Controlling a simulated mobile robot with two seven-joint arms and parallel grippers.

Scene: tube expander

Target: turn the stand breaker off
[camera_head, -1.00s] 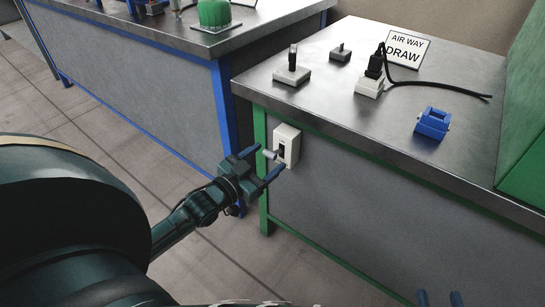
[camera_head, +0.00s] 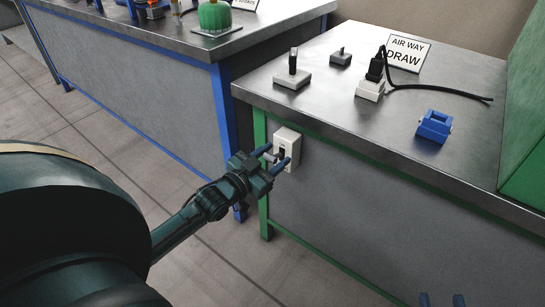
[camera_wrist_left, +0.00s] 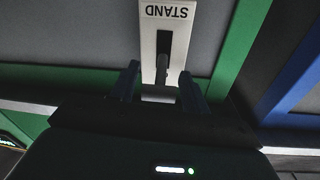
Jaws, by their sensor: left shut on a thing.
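The stand breaker (camera_head: 287,142) is a white box on the side of the green-framed table, below its top edge near the left corner. In the left wrist view its white plate (camera_wrist_left: 173,38) reads STAND upside down, above a dark slot.
The metal tabletop (camera_head: 345,105) carries a blue block (camera_head: 434,125), a white socket with a black plug and cable (camera_head: 370,88), small grey bases and an AIR WAY DRAW sign (camera_head: 408,53). A blue-framed table (camera_head: 150,85) stands at the left. Floor lies open between them.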

